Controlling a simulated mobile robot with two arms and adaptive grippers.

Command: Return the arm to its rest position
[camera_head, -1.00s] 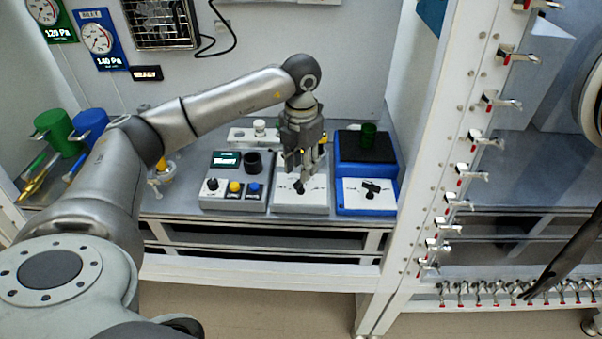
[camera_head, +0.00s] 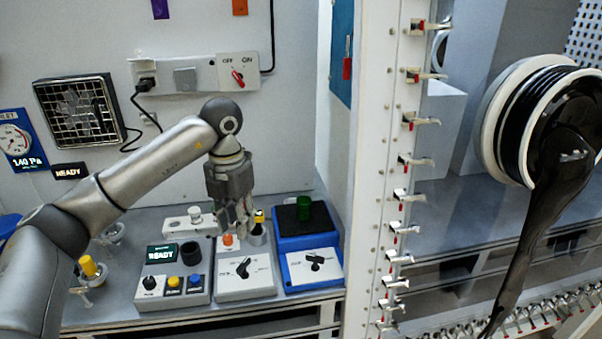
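My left arm (camera_head: 155,167) comes in from the left, bent, with its forearm reaching over the bench. My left gripper (camera_head: 238,226) points down above the back of the grey instrument with a black lever knob (camera_head: 243,267). Its fingers look slightly apart, with nothing seen held between them. The gripper is clear of the lever knob, behind and above it in the picture. It overlaps the area beside an orange button (camera_head: 228,239) and a grey cup with a yellow-topped item (camera_head: 259,229). My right gripper is not in view.
A control box (camera_head: 172,284) with knobs and a READY display stands to the left. A blue instrument (camera_head: 308,244) holding a green vial (camera_head: 303,208) stands to the right. A white clamp-lined frame (camera_head: 378,180) and a black glove (camera_head: 540,190) are further right. The wall has a power switch (camera_head: 238,75).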

